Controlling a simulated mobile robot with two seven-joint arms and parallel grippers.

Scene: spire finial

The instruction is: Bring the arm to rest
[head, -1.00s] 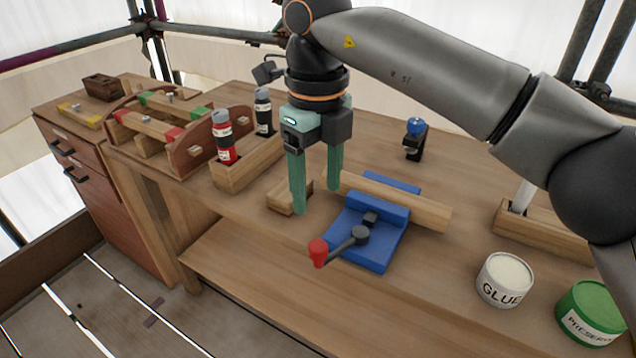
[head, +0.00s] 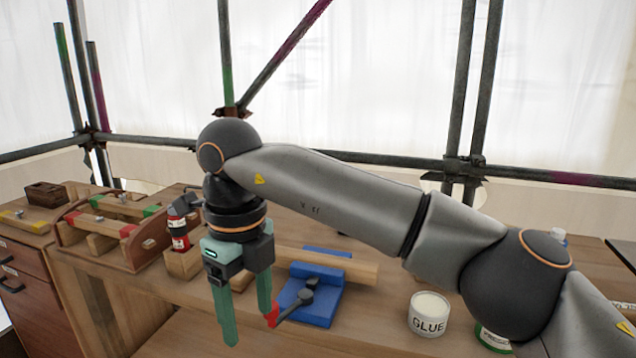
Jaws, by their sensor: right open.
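My right arm crosses the view from the lower right. My right gripper (head: 250,325) hangs with its two green fingers pointing down, apart, with nothing seen between them. It shows in front of the workbench, left of the blue vise (head: 318,310). The right finger appears beside the vise's red handle knob (head: 272,318); I cannot tell whether they touch. A wooden beam (head: 345,266) lies across the vise. My left gripper is not in view.
A holder (head: 183,263) with a red bottle (head: 179,240) stands behind my gripper. A wooden rack (head: 110,230) with coloured blocks is at the left. A glue tin (head: 428,315) and a partly hidden green tin (head: 492,338) stand at the right. Scaffold poles (head: 460,100) rise behind.

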